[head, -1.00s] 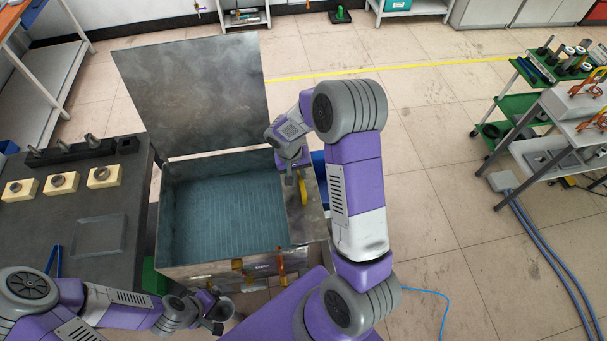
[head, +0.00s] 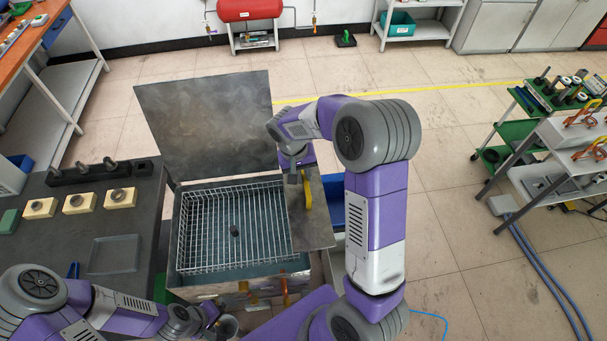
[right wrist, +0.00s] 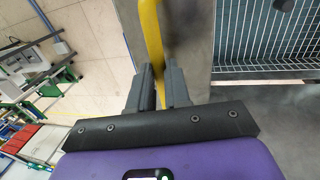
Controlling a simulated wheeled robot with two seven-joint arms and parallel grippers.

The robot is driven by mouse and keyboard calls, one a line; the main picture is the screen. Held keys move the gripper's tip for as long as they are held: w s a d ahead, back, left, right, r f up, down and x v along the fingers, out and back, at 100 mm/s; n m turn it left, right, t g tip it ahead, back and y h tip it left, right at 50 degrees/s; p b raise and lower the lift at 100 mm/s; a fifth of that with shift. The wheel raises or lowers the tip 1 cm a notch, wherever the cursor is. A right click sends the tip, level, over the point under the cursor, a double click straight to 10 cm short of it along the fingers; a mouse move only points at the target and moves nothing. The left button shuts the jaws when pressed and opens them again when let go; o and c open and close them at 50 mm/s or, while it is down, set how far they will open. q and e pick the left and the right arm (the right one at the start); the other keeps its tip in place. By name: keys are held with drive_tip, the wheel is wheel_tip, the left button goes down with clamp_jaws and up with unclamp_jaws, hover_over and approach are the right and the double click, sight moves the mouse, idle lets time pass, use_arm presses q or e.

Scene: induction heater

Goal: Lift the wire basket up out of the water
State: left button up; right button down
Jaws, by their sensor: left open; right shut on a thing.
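The wire basket (head: 215,232) is a pale rectangular wire grid in the open metal tank (head: 200,292), near the level of the tank's rim. A small dark part (head: 235,231) lies in it. The basket also shows at the right of the right wrist view (right wrist: 260,68). My right gripper (head: 302,180) is at the tank's right side, shut on a yellow handle (head: 307,193). In the right wrist view its two fingers (right wrist: 160,88) stand on either side of the handle (right wrist: 153,40). My left gripper (head: 222,325) is open at the tank's front left, apart from the basket.
The tank's raised lid (head: 205,120) stands behind it. A dark table (head: 65,235) on the left holds pale blocks with rings (head: 80,203) and a shallow tray (head: 115,253). A grey shelf cart (head: 545,135) stands far right. The floor between is clear.

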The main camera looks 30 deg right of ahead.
drive_tip(key=shift+w+d+r, duration=0.1)
drive_tip(key=shift+w+r, duration=0.1)
drive_tip(key=shift+r, duration=0.1)
drive_tip(key=c, duration=1.5)
unclamp_jaws()
drive_tip(key=o, duration=0.4)
drive_tip(key=shift+s, duration=0.15)
wheel_tip(320, 180, up, 7)
drive_tip(key=a, duration=0.1)
drive_tip(key=shift+w+a+r, duration=0.2)
drive_tip(key=shift+w+a, duration=0.05)
drive_tip(key=shift+w, duration=0.05)
drive_tip(key=shift+f, duration=0.1)
